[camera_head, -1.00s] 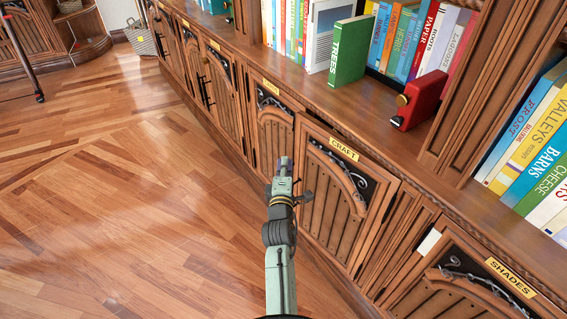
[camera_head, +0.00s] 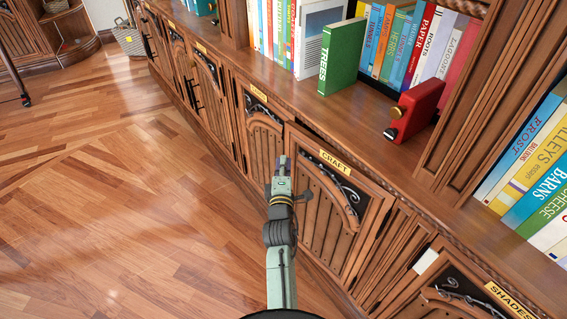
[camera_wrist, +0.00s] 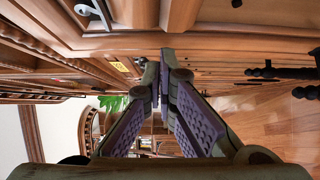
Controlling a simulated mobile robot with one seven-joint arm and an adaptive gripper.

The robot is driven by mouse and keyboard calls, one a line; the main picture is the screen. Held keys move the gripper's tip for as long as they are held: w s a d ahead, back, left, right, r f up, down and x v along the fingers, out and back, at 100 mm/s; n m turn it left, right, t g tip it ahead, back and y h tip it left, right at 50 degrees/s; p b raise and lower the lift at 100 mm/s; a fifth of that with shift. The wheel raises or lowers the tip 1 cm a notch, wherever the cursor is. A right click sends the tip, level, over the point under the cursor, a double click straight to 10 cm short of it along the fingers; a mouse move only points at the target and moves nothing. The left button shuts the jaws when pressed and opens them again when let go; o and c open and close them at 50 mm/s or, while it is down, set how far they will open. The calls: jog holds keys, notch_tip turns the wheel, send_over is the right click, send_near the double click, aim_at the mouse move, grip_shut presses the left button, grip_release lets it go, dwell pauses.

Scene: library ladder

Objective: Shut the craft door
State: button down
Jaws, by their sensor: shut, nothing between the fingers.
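The craft door (camera_head: 325,205) is a carved wooden cabinet door with a yellow CRAFT label (camera_head: 336,162) at its top. It stands slightly proud of the cabinet front at its left edge, so it looks a little ajar. My gripper (camera_head: 283,163) is shut and empty, just in front of the door's left edge. I cannot tell whether it touches the door. In the wrist view, my gripper (camera_wrist: 164,75) has its fingertips together close beside wooden panelling. My arm hides part of the door's lower left.
The shades door (camera_head: 465,290) is at lower right. The shelf above holds a green TREES book (camera_head: 342,57), a red box-like object (camera_head: 416,110) and several other books. A basket (camera_head: 129,38) stands far left. The wooden floor (camera_head: 130,200) at left is clear.

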aim_at(294, 158)
jog(key=w+b, duration=0.1)
jog(key=d+h+b, duration=0.1)
jog(key=w+d+m+b, duration=0.1)
jog(key=b, duration=0.1)
jog(key=shift+w+d+f+h, duration=0.2)
jog(key=shift+w+f+h, duration=0.1)
jog(key=shift+h, duration=0.1)
jog(key=shift+w+d+b, duration=0.2)
jog(key=shift+d+b, duration=0.05)
jog(key=shift+b, duration=0.05)
jog(key=shift+w+d+r+m+h, duration=0.1)
jog(key=shift+d+r+m+h, duration=0.2)
jog(key=shift+r, duration=0.1)
